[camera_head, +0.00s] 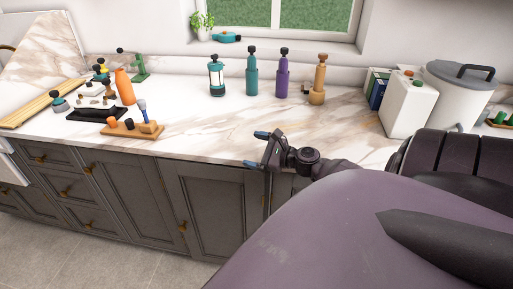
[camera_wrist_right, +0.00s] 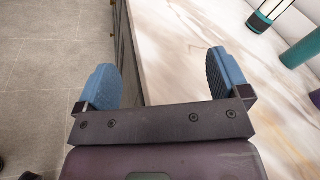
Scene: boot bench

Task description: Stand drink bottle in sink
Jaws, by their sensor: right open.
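Several bottle-shaped things stand upright along the back of the counter: a teal and white one with a dark top (camera_head: 216,76), a teal one (camera_head: 252,78), a purple one (camera_head: 282,78) and a tan one (camera_head: 318,85). I cannot tell which is the drink bottle. An orange bottle (camera_head: 124,87) stands tilted farther left. No sink basin shows clearly; a white edge (camera_head: 5,146) is at the far left. My right gripper (camera_head: 257,149) is open and empty at the counter's front edge, well apart from the bottles. Its blue fingers also show in the right wrist view (camera_wrist_right: 163,75). My left gripper is not visible.
A wooden board with pegs (camera_head: 134,132), a black tray (camera_head: 95,114) and small items crowd the counter's left. The marble counter (camera_head: 225,125) is clear in the middle. Dark cabinets (camera_head: 205,205) lie below.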

